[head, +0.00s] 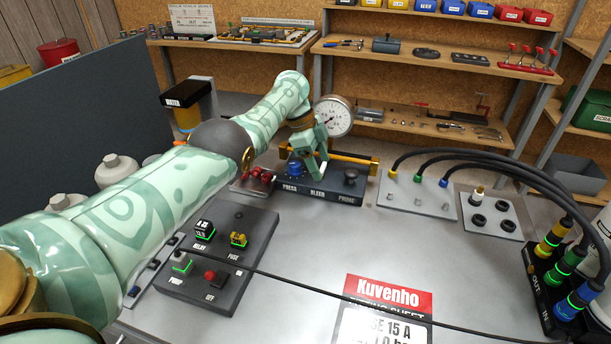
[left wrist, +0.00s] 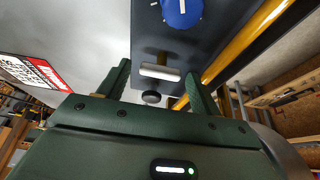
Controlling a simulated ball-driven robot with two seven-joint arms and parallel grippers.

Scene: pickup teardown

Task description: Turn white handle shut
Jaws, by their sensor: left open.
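The white handle (left wrist: 160,72) is a short pale bar on the dark panel (head: 318,194) labelled PRESS, BLEED and PRIME. In the left wrist view it lies crosswise between the two fingers of my left gripper, with a gap on each side. The gripper is open and holds nothing. A blue knob (head: 295,169) is beside it at PRESS; it also shows in the left wrist view (left wrist: 182,12). My right gripper is not in view.
A yellow pipe (head: 352,158) runs behind the panel, near a round gauge (head: 333,116). A black knob (head: 351,174) is at PRIME. Red valves (head: 262,175) stand left of the panel. Black hoses (head: 470,153) arch at the right.

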